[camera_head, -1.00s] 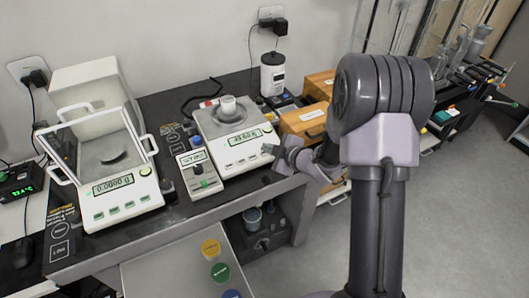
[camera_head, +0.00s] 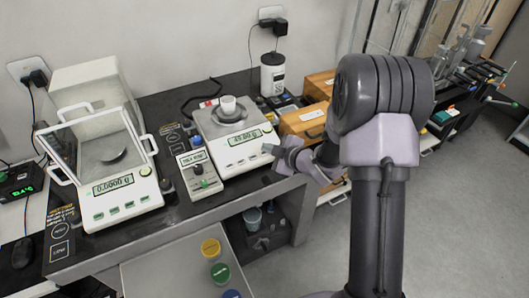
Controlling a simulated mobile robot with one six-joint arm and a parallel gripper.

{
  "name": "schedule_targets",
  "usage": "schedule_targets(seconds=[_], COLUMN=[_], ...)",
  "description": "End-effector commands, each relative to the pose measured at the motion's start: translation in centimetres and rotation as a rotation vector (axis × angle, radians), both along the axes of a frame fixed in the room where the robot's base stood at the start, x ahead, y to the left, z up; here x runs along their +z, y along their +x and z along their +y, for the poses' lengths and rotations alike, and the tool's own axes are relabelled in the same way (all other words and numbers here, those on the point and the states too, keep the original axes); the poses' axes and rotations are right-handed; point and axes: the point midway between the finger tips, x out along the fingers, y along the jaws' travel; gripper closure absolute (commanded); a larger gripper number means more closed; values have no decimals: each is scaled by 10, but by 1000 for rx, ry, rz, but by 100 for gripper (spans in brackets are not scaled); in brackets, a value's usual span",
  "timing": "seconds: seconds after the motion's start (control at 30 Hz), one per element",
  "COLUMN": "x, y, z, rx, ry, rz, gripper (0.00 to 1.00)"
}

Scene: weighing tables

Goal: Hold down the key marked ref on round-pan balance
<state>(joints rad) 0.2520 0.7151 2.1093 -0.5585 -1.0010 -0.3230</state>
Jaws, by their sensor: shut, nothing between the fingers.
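A glass-shielded balance (camera_head: 128,207) with a dark round pan stands to the left. A small control box (camera_head: 200,180) with a display and a knob sits between the balances. Wooden boxes (camera_head: 303,122) stand close behind my gripper. A tray with coloured discs (camera_head: 160,268) lies in front.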

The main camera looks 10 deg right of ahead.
Motion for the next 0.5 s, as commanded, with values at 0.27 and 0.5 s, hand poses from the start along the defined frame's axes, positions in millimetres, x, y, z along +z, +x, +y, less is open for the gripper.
schedule_targets(seconds=[0.27, 0.5], x=[0, -6], y=[0, 1], z=[0, 0], rx=[0, 0], ry=[0, 0], rz=[0, 0], gripper=[100, 100])
